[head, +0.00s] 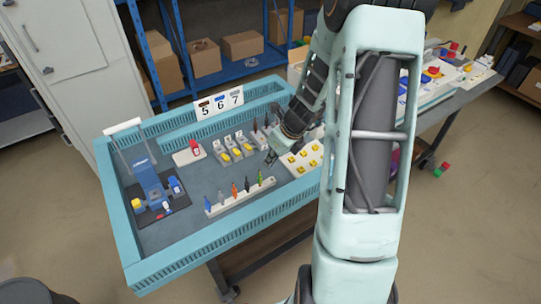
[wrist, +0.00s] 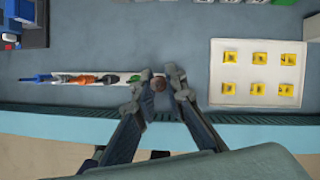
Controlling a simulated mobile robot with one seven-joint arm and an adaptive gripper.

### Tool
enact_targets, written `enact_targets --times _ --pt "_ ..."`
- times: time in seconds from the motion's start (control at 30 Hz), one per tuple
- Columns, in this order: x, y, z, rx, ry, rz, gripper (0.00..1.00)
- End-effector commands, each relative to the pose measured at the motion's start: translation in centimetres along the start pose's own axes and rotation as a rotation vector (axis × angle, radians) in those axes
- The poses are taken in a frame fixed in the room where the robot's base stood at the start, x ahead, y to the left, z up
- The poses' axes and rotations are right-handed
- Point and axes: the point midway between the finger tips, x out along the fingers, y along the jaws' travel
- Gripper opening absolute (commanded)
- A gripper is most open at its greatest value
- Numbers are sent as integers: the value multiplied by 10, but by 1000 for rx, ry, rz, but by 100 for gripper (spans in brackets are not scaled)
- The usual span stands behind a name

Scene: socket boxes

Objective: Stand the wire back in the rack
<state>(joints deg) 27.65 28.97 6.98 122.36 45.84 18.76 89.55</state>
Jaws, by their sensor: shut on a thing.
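My gripper (wrist: 159,82) is shut on a wire (wrist: 160,85), which shows as a small brownish end between the fingertips in the wrist view. Its length and tilt are hard to tell. The long pale rack (head: 240,200) stands near the front of the workbench tray with several coloured wires upright in it. In the wrist view the rack (wrist: 120,83) runs leftward from the fingers, with blue, orange, brown and green wires. The held wire appears near the rack's right end; whether it touches the rack cannot be told. In the head view my gripper (head: 272,154) is small and partly hidden behind my arm.
A white block with several yellow pieces (head: 302,158) is right of the rack. A blue device (head: 152,182) is at left. The tray's teal rim (head: 190,262) runs close in front of the rack.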

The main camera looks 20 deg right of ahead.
Motion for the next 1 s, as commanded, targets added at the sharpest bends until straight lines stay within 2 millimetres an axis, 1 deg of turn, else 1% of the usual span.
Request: enact_targets --times 0.03,0.37,0.47,1.0 --pt "8 0 -4 0 0 0 0" --pt "47 0 -20 1 0 -1 0" --pt "42 0 -18 0 0 -1 0" --pt "45 0 -19 0 0 0 0"
